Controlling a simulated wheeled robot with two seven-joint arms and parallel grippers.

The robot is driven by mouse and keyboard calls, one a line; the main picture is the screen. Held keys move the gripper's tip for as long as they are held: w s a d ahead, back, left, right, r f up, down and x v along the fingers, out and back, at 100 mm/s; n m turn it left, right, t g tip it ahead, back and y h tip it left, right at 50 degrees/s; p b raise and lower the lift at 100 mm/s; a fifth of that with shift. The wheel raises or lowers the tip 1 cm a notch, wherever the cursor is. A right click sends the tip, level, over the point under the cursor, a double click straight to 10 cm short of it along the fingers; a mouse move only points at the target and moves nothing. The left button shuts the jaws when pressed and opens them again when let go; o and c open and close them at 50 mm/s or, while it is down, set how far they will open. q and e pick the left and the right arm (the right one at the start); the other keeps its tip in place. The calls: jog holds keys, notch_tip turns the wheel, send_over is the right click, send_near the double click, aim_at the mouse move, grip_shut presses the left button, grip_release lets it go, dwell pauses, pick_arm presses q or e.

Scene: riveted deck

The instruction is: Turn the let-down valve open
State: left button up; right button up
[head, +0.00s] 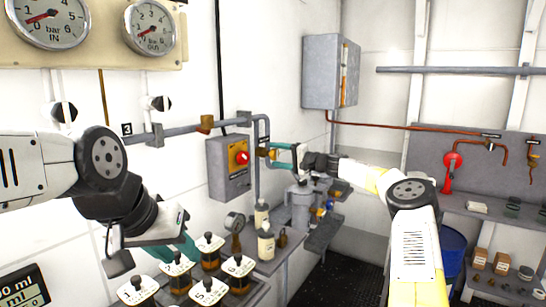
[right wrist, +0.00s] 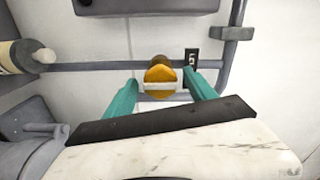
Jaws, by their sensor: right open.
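The valve has a round brass-orange body (right wrist: 160,72) with a pale bar handle (right wrist: 161,86) lying crosswise in the right wrist view. It sits on a grey horizontal pipe, beside a small dark label (right wrist: 190,56). My right gripper (right wrist: 161,88) is open, with one teal finger on each side of the handle and a visible gap at each side. In the head view my right gripper (head: 273,153) reaches left to the pipework, and the valve is mostly hidden there. My left gripper (head: 186,246) is low at the left, behind white-topped bottles; its opening is unclear.
A grey box with a red knob on yellow (head: 242,157) is on the wall left of my right gripper. Several square-topped bottles (head: 207,243) stand below my left gripper. Two pressure gauges (head: 150,27) hang at upper left. A grey cabinet (head: 330,72) hangs behind.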

jog(key=v, duration=0.7)
jog(key=shift+s+d, duration=0.1)
jog(key=shift+d, duration=0.05)
